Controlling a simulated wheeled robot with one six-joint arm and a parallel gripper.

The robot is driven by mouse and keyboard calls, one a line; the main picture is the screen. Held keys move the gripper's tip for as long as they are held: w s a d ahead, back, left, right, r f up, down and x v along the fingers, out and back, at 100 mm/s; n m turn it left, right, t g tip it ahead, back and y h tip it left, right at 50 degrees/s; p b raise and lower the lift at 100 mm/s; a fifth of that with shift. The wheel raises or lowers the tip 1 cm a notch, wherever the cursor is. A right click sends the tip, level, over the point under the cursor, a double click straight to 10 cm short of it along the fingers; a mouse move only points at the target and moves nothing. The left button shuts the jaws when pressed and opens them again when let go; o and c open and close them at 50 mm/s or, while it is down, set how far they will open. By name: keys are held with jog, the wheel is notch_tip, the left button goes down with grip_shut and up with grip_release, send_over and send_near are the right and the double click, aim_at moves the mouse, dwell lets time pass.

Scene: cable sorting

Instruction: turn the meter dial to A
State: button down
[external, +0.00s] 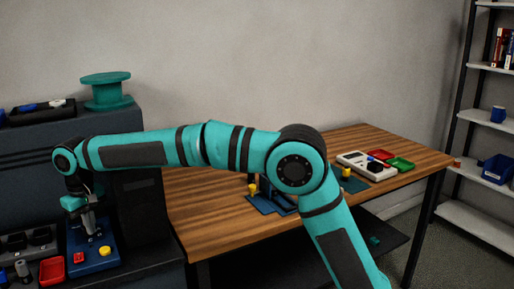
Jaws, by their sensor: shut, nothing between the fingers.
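A blue box (93,262) stands on the dark cabinet at the left, under my gripper. I take it for the meter, though no lettering can be read on it. A red knob (79,257) and a yellow knob (104,251) sit on its front part. My gripper (90,230) points down over the back part of the box and is shut, with nothing held. The dial cannot be made out; the gripper may be covering it. Whether the fingertips touch the box cannot be told.
A red tray (52,271) and a grey socket block (30,242) lie left of the box. A teal spool (106,90) stands on the upper shelf behind. The wooden table (215,205) at right holds a white block (362,166), red and green trays and blue stands.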

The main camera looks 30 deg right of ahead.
jog(key=shift+a, duration=0.2)
jog(key=shift+s, duration=0.15)
jog(key=shift+s+d, duration=0.1)
jog(key=shift+s, duration=0.2)
notch_tip(320, 180, up, 6)
dwell(0.6)
